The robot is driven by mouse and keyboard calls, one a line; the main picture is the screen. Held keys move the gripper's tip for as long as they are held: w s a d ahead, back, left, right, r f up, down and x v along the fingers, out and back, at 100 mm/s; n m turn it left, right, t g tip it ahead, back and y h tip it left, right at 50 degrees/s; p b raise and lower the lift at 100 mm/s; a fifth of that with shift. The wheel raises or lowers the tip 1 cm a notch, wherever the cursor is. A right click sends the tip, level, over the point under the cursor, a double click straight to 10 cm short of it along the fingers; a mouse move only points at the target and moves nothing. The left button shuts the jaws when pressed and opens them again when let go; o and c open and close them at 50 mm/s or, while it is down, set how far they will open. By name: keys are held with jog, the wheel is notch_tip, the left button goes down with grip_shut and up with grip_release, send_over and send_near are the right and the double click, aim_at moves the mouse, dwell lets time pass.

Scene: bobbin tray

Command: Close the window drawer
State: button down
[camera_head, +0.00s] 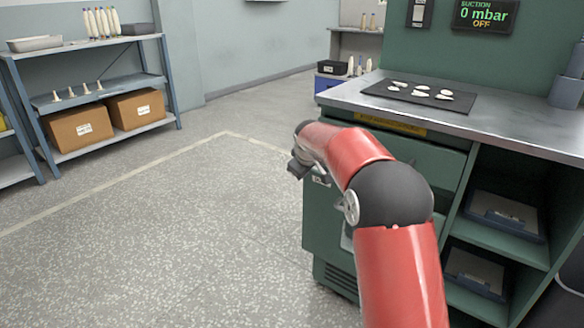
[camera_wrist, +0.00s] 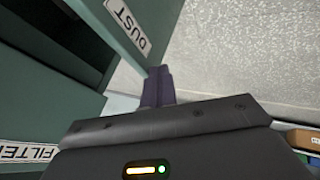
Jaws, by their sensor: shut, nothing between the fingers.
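My gripper (camera_head: 298,165) is at the left front of the green workbench (camera_head: 325,215), low beside its front, partly hidden by my own arm. In the wrist view its dark purple fingers (camera_wrist: 158,86) are shut together and empty. They are close to the end of a green panel marked DUST (camera_wrist: 128,25); I cannot tell whether they touch it. A dark gap (camera_wrist: 50,40) lies behind that panel, so it appears to stand out from the bench. A label reading FILTER (camera_wrist: 28,152) is on the green surface at lower left. I cannot tell which part is the window drawer.
The steel worktop carries a dark mat (camera_head: 420,94) with several pale pieces. Open cubbies with trays (camera_head: 505,212) are at right. A shelf rack (camera_head: 100,102) with cardboard boxes stands at far left. The speckled floor (camera_head: 170,240) left of the bench is clear.

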jog(key=shift+w+d+p, duration=0.7)
jog(key=shift+w+d, duration=0.25)
jog(key=shift+w, duration=0.3)
